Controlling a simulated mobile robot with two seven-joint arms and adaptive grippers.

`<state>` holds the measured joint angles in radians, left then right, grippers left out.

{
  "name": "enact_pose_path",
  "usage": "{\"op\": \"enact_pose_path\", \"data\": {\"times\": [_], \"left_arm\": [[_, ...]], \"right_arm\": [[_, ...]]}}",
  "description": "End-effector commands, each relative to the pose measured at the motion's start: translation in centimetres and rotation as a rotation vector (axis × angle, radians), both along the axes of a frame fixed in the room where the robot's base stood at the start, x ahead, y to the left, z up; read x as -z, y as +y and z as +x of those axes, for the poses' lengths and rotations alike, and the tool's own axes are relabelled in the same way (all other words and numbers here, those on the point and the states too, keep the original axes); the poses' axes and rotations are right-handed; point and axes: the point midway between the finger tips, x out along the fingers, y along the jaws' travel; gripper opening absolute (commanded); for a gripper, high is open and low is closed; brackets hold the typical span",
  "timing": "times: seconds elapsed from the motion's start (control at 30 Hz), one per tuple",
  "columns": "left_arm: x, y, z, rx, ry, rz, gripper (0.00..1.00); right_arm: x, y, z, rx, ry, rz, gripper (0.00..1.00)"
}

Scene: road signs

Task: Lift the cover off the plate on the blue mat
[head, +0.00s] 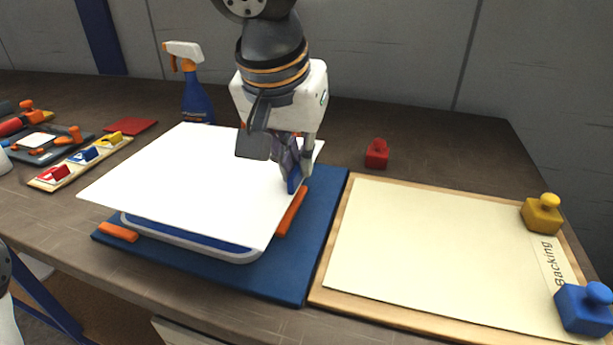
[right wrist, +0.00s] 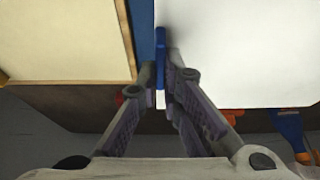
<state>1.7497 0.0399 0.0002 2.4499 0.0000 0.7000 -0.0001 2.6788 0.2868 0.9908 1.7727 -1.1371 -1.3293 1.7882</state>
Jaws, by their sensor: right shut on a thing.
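The cover (head: 190,180) is a flat white sheet over the plate on the blue mat (head: 325,215). The plate (head: 200,240) shows only its pale rim and blue front part below the cover's front edge; the rest is hidden. The cover overhangs the plate at the left and looks raised above it there. My right gripper (head: 292,178) is shut on the blue tab (head: 294,182) at the cover's right edge. In the right wrist view, the tab (right wrist: 161,45) runs between the fingers (right wrist: 160,92), beside the white cover (right wrist: 240,50).
Orange blocks (head: 118,231) sit on the mat around the plate. A cream backing board (head: 430,250) with yellow (head: 541,214) and blue (head: 585,308) weights lies at the right. A spray bottle (head: 196,95) and a red block (head: 377,154) stand behind. Small tools crowd the left.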

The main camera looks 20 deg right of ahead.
Motion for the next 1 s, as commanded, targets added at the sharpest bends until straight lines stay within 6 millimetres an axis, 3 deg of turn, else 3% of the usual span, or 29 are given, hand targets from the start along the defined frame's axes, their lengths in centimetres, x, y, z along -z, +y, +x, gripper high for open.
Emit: {"op": "enact_pose_path", "data": {"times": [0.03,0.07,0.2,0.4,1.0], "left_arm": [[-0.9,0.0,0.9,0.0,-0.034,0.0,0.41],[-1.1,0.0,1.2,0.0,-0.042,0.0,0.41],[-1.8,0.0,2.0,-0.001,-0.074,0.0,0.41],[-2.1,0.0,2.3,0.0,-0.084,0.0,0.41],[-2.0,0.0,2.2,0.0,-0.082,0.0,0.41]], "right_arm": [[-2.8,0.9,-1.1,-0.002,-0.028,-0.004,0.0],[-3.5,1.4,-1.8,-0.002,-0.027,-0.005,0.0],[-4.9,4.2,-5.0,-0.002,-0.022,-0.005,0.0],[-5.8,6.4,-7.4,0.0,-0.008,0.0,0.0],[-8.9,6.9,-7.8,0.002,-0.004,0.001,0.0]]}}
